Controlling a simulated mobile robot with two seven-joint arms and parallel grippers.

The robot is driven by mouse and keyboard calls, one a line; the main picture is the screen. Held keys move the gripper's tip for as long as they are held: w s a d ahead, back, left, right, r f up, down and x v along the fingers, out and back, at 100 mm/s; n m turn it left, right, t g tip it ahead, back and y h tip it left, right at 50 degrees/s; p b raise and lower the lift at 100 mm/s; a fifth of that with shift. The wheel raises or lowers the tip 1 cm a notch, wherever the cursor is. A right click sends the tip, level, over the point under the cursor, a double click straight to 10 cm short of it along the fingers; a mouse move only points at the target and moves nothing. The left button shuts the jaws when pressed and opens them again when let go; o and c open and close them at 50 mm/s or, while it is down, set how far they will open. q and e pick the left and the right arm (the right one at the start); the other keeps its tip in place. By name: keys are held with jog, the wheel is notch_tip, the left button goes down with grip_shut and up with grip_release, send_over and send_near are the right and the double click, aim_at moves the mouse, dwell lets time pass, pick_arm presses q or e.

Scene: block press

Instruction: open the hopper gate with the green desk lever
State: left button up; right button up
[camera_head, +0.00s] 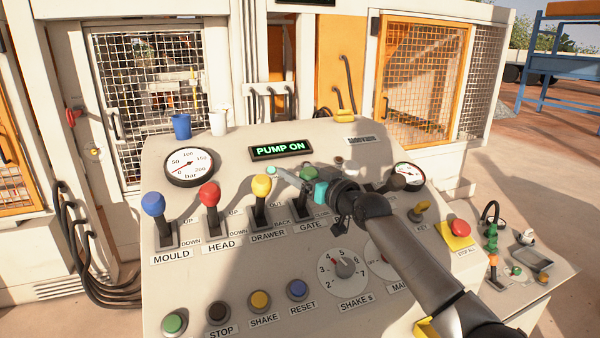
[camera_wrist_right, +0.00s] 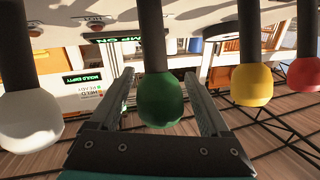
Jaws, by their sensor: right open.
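The green lever (camera_head: 309,173) stands on the desk above the GATE label (camera_head: 308,226), right of the yellow lever. The hopper gate cannot be made out. My left gripper is not in view.
Yellow (camera_head: 261,186), red (camera_head: 210,195) and blue (camera_head: 152,204) levers stand left of the green one. A pale knob (camera_wrist_right: 28,122) is on its other side. A lit display (camera_head: 281,149) reads PUMP ON. Two cups (camera_head: 182,126) stand at the desk's back edge.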

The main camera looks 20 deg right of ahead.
grip_shut()
dwell(0.7)
dwell(0.3)
